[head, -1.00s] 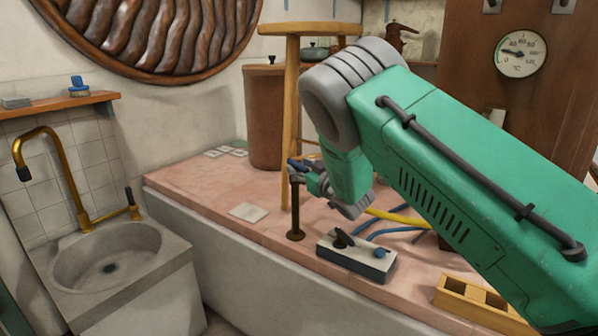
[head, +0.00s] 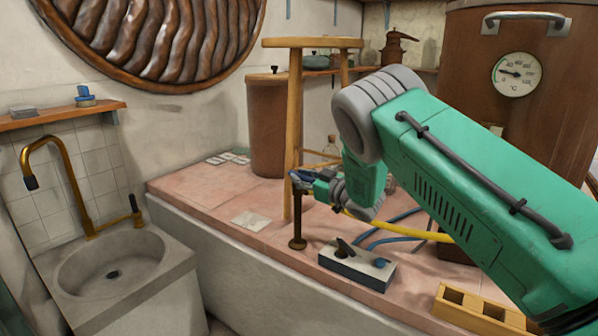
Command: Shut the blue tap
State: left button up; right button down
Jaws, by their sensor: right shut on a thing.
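The blue tap (head: 302,177) sits at the top of a short bronze standpipe (head: 298,226) on the pink tiled ledge. Only a bit of its blue handle shows; the rest is hidden by my right gripper. My right gripper (head: 308,184) reaches in from the right and is shut on the tap handle, close to the top of the pipe. The handle's exact angle is hard to tell. My left gripper is not in view.
A switch box (head: 356,266) with a dark lever and blue knob stands in front of the pipe. A wooden stool (head: 313,43) stands close behind it. Yellow (head: 400,225) and blue hoses lie to the right. A wooden rack (head: 480,310) is at the lower right.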

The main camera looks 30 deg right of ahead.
jog(key=shift+s+d+f+n+g+y, duration=0.1)
jog(key=shift+f+n+g+y, duration=0.25)
jog(key=shift+y, duration=0.3)
jog(key=shift+d+f+n+g+y, duration=0.1)
jog(key=shift+n+g+y, duration=0.05)
jog(key=shift+n+y, duration=0.4)
jog(key=shift+a, duration=0.1)
jog(key=c, duration=1.8)
grip_release()
jog(key=o, duration=0.3)
jog(key=shift+o, duration=0.2)
jog(key=shift+r, duration=0.1)
